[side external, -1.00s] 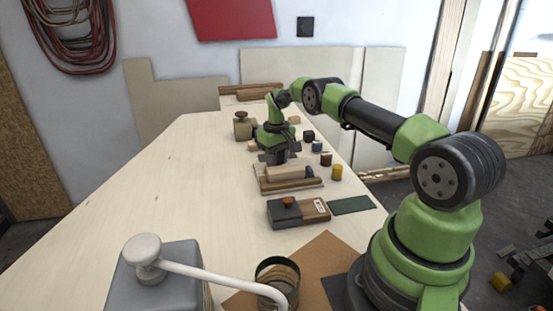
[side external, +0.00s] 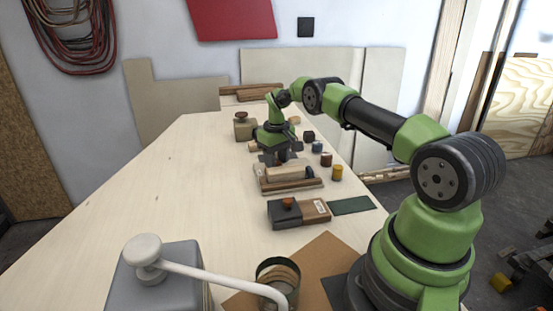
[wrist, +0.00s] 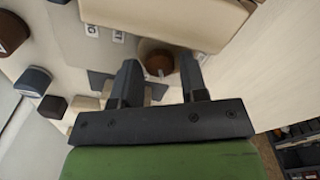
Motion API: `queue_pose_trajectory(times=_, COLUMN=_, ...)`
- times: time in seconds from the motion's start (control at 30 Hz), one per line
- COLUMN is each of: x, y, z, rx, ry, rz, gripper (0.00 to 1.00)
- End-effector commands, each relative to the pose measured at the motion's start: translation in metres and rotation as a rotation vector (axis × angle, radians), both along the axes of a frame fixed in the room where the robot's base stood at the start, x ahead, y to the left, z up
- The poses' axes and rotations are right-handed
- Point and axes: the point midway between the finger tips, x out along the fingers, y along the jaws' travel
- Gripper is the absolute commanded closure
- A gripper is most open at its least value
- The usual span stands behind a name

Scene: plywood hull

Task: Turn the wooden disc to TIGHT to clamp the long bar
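The round brown wooden disc (wrist: 155,60) with a pale mark shows between my fingertips in the wrist view. My gripper (wrist: 160,76) is open, one finger on each side of the disc; whether either touches it I cannot tell. In the side view my gripper (side external: 280,157) points down just behind a pale wooden bar (side external: 289,173) on a brown wooden base, and the disc is hidden there. The pale bar (wrist: 165,18) also crosses the top of the wrist view. Small white labels (wrist: 118,36) lie beside the disc, partly cut off and not fully readable.
Several small coloured blocks, including a yellow one (side external: 337,172), stand right of my gripper. A beige box with a knob (side external: 242,130) is behind left. A grey and brown block (side external: 298,213) and a green mat (side external: 351,205) lie nearer. The table's left side is clear.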

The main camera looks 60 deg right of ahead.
Motion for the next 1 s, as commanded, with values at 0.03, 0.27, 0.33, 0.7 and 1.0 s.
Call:
queue_pose_trajectory(times=0.03, x=0.000, y=0.000, z=0.004, rx=-0.002, ry=-0.002, rz=0.000, gripper=0.60)
queue_pose_trajectory(times=0.27, x=0.001, y=0.000, z=0.043, rx=-0.002, ry=-0.004, rz=0.000, gripper=0.60)
queue_pose_trajectory(times=0.33, x=0.001, y=0.000, z=0.057, rx=-0.003, ry=-0.005, rz=0.000, gripper=0.60)
queue_pose_trajectory(times=0.7, x=0.000, y=0.000, z=0.098, rx=-0.002, ry=-0.004, rz=0.001, gripper=0.60)
queue_pose_trajectory(times=1.0, x=0.000, y=0.000, z=0.099, rx=-0.002, ry=-0.002, rz=-0.011, gripper=0.45)
